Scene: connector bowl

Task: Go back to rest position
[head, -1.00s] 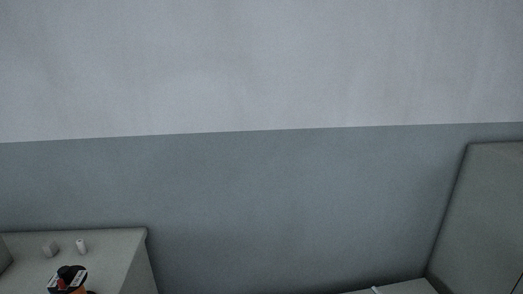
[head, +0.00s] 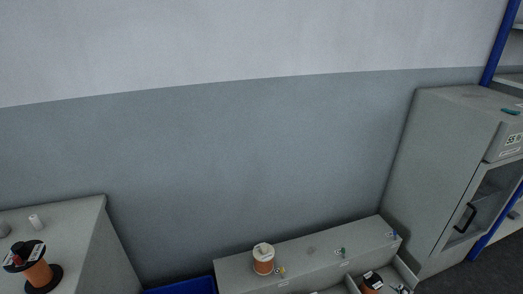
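Neither of my grippers shows in the head view, so I cannot see whether they are open or shut or hold anything. No part of my arms shows either. A spool with orange winding and a white top (head: 263,259) stands on a low grey bench (head: 232,272) at the lower middle. Small connector-like pieces lie on the bench, among them a green one (head: 343,252) and a blue one (head: 393,235). No bowl can be made out.
A grey cabinet (head: 405,180) with a dark handle stands at the right beside blue shelf posts (head: 493,50). A grey block (head: 85,225) at the left bears a black and orange spool (head: 38,272). A blue bin (head: 180,287) shows at the bottom edge.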

